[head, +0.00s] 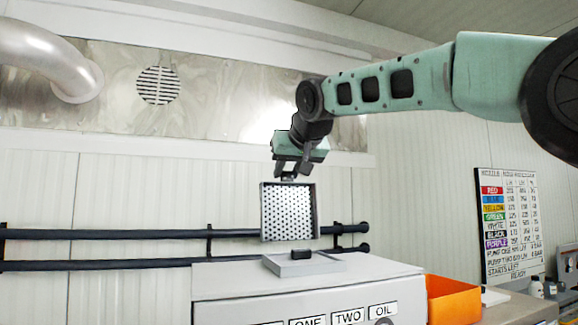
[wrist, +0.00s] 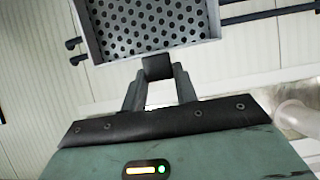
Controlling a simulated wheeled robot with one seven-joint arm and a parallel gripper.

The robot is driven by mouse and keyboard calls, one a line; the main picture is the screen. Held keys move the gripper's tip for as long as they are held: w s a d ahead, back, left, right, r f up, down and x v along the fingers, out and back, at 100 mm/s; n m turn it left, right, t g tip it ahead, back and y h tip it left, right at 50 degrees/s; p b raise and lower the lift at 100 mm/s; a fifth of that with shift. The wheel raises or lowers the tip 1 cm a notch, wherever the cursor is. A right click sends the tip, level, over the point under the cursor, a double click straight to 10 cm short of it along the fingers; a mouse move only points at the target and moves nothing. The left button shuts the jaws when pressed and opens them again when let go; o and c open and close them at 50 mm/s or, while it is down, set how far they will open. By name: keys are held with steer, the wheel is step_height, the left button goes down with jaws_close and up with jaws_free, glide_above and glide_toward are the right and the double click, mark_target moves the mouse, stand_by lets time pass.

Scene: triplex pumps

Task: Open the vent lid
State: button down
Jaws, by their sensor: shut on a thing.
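The vent lid (head: 264,212) is a grey-framed square panel with a perforated face. In the head view it hangs nearly upright above the cabinet. My gripper (head: 289,176) is above its top edge, pointing down. In the wrist view the lid (wrist: 96,40) fills the top, and my gripper (wrist: 157,78) is shut on a small black block, the lid's handle (wrist: 157,67), at the frame's edge. Below the lid, a low grey square base (head: 290,268) with a black block (head: 302,253) sits on the cabinet top. I cannot tell whether lid and base are joined.
The white cabinet (head: 230,280) carries labels including ONE, TWO and OIL. Dark pipes (head: 120,234) run along the wall behind the lid. An orange bin (head: 453,298) stands to the cabinet's right. A wall chart (head: 508,225) hangs further right.

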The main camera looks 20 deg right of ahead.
steer(key=shift+w+r, duration=0.15)
steer(key=shift+r, duration=0.2)
steer(key=c, duration=1.1)
jaws_free()
steer(key=shift+c, duration=0.2)
steer(key=shift+o, duration=0.3)
steer(key=shift+f, duration=0.15)
steer(key=b+v, duration=0.4)
steer(key=v, duration=1.3)
steer(key=shift+b, duration=0.4)
steer(key=shift+s, duration=0.25)
